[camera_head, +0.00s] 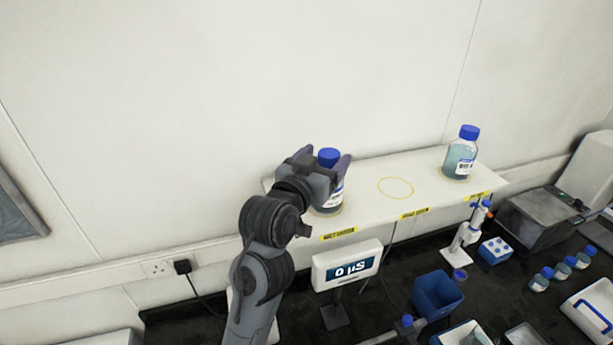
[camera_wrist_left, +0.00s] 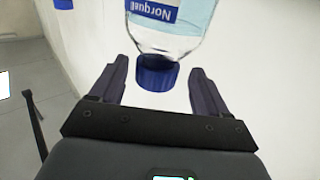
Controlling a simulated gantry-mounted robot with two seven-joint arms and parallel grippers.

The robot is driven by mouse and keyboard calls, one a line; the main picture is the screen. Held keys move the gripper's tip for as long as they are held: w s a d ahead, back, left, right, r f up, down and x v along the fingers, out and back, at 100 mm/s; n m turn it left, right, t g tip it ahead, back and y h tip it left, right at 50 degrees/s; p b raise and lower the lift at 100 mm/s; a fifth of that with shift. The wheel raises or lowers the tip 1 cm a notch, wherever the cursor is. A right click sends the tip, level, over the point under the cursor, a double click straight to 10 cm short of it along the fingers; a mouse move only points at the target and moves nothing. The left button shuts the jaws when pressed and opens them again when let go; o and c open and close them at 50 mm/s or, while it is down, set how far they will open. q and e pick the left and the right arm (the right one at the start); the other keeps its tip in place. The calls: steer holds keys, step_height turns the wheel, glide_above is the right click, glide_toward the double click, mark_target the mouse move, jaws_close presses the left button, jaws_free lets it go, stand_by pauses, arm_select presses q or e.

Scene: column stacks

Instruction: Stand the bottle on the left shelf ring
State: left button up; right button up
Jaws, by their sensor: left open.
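A clear bottle with a blue cap, white label and pale blue liquid (camera_head: 332,197) stands upright at the left end of the white shelf. The yellow edge of the left ring (camera_head: 326,212) shows at its base, so it appears to stand on that ring. My left gripper (camera_head: 327,160) is open, with its fingers on either side of the bottle's cap. In the left wrist view the blue cap (camera_wrist_left: 156,74) sits between the open fingers (camera_wrist_left: 158,70), with gaps on both sides. The bottle's far side is hidden.
The shelf's middle ring (camera_head: 396,187) is empty. Another blue-capped bottle (camera_head: 461,155) stands at the shelf's right end. Below are a display reading 0 µS (camera_head: 347,268), a blue bin (camera_head: 437,293), a pipette stand (camera_head: 468,232) and several small bottles. The wall is close behind the shelf.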

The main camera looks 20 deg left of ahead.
arm_select(q)
steer(key=s+p, duration=0.2)
steer(key=s, duration=0.8)
steer(key=shift+s+a, duration=0.25)
